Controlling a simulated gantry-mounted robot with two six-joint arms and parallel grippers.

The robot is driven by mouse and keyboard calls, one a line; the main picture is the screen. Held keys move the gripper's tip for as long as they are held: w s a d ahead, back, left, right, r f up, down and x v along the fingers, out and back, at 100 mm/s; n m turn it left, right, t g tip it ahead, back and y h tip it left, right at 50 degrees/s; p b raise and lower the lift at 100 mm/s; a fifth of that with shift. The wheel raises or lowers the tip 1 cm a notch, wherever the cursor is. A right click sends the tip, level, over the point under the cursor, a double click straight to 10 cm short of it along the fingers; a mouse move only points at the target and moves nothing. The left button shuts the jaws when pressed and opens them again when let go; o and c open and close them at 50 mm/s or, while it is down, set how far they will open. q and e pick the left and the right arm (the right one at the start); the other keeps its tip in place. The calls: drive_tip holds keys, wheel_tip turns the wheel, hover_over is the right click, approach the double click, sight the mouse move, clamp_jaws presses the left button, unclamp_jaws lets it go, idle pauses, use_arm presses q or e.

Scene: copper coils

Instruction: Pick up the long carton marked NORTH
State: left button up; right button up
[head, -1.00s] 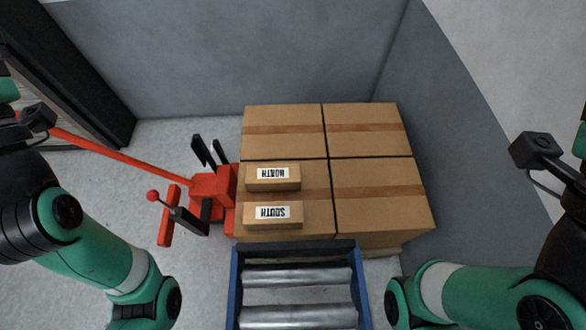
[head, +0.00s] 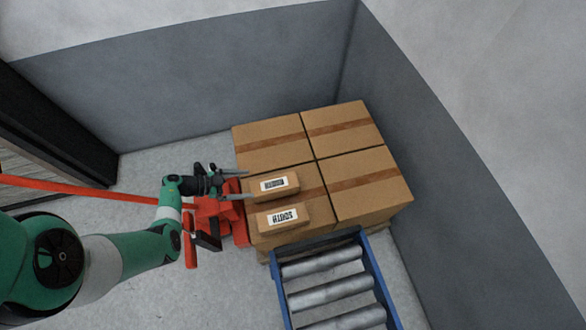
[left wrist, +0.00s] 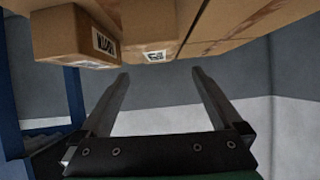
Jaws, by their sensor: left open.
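The long carton marked NORTH (head: 290,190) is brown with a white label and lies on top of the near-left big box. The SOUTH carton (head: 303,219) lies just in front of it, nearer the rollers. My left gripper (head: 247,184) reaches in from the left, open and empty, with its fingertips close to the left end of the NORTH carton. In the left wrist view the open fingers (left wrist: 160,73) point toward the NORTH carton (left wrist: 150,20), with nothing between them. The SOUTH carton (left wrist: 72,35) is to its left there. My right gripper is out of view.
Big taped boxes (head: 372,190) form the stack under the cartons. A red pallet jack (head: 212,215) stands left of the stack, beneath my left arm. A blue-framed roller conveyor (head: 335,285) lies in front. Grey walls (head: 200,85) close off the back and right.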

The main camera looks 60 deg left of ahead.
sight(270, 184)
use_arm(q)
drive_tip(key=b+x, duration=0.1)
drive_tip(key=x, duration=0.1)
drive_tip(key=b+x, duration=0.1)
drive_tip(key=x, duration=0.1)
drive_tip(key=d+b+x, duration=0.1)
drive_tip(key=b+x, duration=0.1)
drive_tip(key=shift+s+f, duration=0.1)
drive_tip(key=shift+f, duration=0.35)
drive_tip(key=shift+w+r, duration=0.1)
drive_tip(key=shift+w, duration=0.25)
drive_tip(key=shift+w+d+f, duration=0.1)
drive_tip(key=shift+w+f, duration=0.05)
drive_tip(key=shift+f, duration=0.1)
drive_tip(key=b+x, duration=0.4)
drive_tip(key=shift+f, duration=0.15)
drive_tip(key=shift+w, duration=0.35)
